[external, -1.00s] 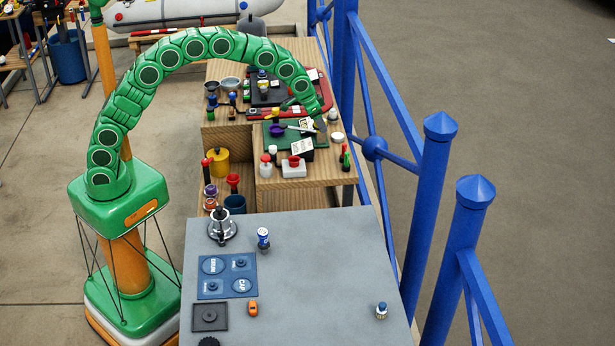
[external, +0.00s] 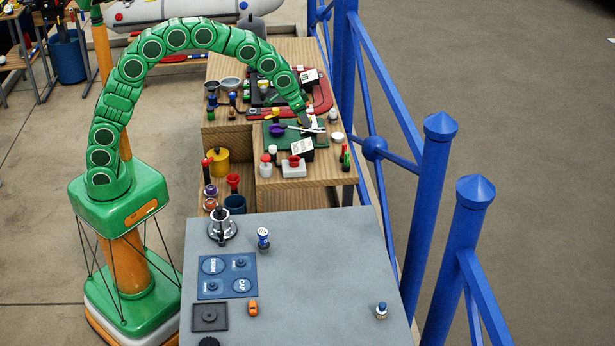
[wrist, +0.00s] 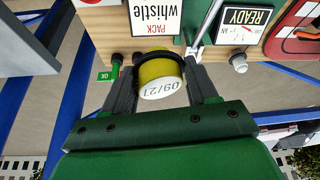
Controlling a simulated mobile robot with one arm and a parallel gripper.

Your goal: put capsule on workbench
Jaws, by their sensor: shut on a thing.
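A yellow cylinder with a white end marked "09/21" (wrist: 160,78), which looks like the capsule, sits between the two fingers of my gripper (wrist: 157,60) in the wrist view. My gripper is shut on it, and a dark band passes around its far part. In the external view my gripper (external: 306,121) is above the green mat area of the wooden workbench (external: 320,173); the capsule is too small to make out there. I cannot tell whether the capsule touches anything beneath it.
The workbench is crowded: a "whistle" card (wrist: 155,16), a "READY" gauge box (wrist: 243,22), a purple bowl (external: 277,131) and a white box with a red top (external: 294,167). A grey table (external: 320,260) in front has much free surface. Blue railings (external: 425,210) stand to the right.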

